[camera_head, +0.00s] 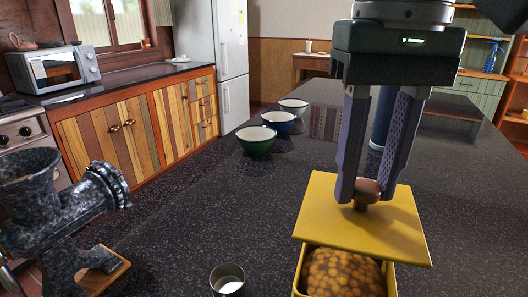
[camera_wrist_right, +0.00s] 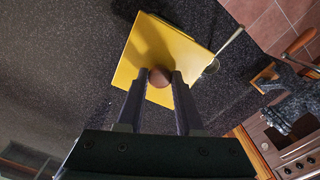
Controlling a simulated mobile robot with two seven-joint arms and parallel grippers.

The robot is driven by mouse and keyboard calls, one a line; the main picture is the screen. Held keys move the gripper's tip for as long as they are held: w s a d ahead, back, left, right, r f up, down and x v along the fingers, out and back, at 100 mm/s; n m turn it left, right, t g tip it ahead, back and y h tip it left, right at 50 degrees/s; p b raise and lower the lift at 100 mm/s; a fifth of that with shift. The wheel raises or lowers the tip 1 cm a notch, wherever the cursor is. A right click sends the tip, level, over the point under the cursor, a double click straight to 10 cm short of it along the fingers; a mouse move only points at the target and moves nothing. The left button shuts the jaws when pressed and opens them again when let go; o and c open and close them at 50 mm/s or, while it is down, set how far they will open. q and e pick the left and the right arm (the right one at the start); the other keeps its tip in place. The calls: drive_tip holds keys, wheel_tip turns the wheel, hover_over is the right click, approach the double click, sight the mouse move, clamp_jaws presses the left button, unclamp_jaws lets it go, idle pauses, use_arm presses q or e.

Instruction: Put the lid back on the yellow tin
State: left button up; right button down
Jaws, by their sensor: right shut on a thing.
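The lid (camera_head: 385,230) is a flat yellow square with a round brown knob (camera_head: 366,190). My right gripper (camera_head: 364,194) is shut on the knob and holds the lid over the far part of the yellow tin (camera_head: 299,272). The near part of the tin shows uncovered, with a brown, bumpy filling (camera_head: 343,275) in it. The lid looks turned a little against the tin; I cannot tell whether they touch. My left gripper is in neither view.
A small metal cup (camera_head: 227,279) stands left of the tin. A dark meat grinder (camera_head: 60,215) on a wooden foot is at the left. A dark blue cylinder (camera_head: 383,120) is behind my gripper. The counter's middle is clear.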

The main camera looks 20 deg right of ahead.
sight(360, 208)
drive_tip(key=shift+f+b, duration=0.45)
drive_tip(key=shift+f, duration=0.55)
wheel_tip(360, 208, down, 4)
drive_tip(key=b, duration=0.2)
drive_tip(key=shift+r+b, duration=0.15)
drive_tip(key=shift+b, duration=0.2)
drive_tip(key=shift+f+b, duration=0.4)
drive_tip(key=shift+b, duration=0.1)
drive_tip(key=shift+r, duration=0.1)
drive_tip(key=shift+b, duration=0.55)
drive_tip(key=shift+f+b, duration=0.2)
drive_tip(key=shift+b, duration=0.25)
drive_tip(key=shift+b, duration=0.35)
idle(0.8)
idle(0.3)
